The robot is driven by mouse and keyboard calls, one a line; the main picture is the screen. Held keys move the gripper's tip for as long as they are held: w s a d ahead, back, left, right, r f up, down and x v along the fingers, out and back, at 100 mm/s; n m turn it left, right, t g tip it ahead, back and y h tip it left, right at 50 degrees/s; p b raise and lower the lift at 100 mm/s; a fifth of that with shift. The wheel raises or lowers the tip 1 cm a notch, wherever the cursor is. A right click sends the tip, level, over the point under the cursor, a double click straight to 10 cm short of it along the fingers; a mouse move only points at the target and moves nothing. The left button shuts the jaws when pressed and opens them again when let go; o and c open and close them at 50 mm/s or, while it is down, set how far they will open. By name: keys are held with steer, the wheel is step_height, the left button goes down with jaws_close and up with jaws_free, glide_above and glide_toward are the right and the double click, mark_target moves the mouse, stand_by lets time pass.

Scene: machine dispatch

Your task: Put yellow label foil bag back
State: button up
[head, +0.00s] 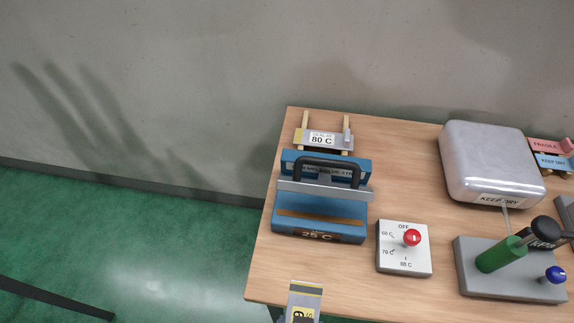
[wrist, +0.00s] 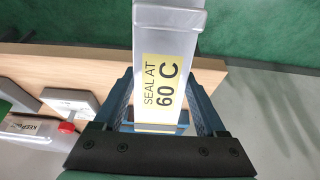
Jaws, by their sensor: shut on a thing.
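The foil bag (wrist: 168,35) is silver with a yellow label (wrist: 162,82) reading "SEAL AT 60 C". My gripper (wrist: 165,85) is shut on it, one finger on each side, in the wrist view. In the head view the bag (head: 305,297) shows at the bottom, by the table's front left edge, with its yellow label partly cut off. A rack (head: 304,122) with wooden posts stands at the table's back left. It bears another silver bag (head: 342,141) labelled 80 C. What is under my held bag is hidden.
A blue sealer (head: 285,222) showing 25 C stands before the rack. Right of it are a dial box (head: 390,262) with a red knob, a silver case (head: 490,155) and a grey base (head: 480,285) with a green handle. Bare table (head: 400,170) lies between sealer and case.

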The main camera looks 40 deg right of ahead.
steer(key=w+a+n+y, duration=0.1)
steer(key=w+a+n, duration=0.4)
steer(key=w, duration=0.3)
steer(key=w+a+n+t+y, duration=0.1)
steer(key=w+a+n, duration=0.3)
steer(key=w, duration=0.4)
steer(key=shift+w+a+f+n+y, duration=0.25)
steer(key=shift+w+a+n+y, duration=0.2)
steer(key=shift+y, duration=0.25)
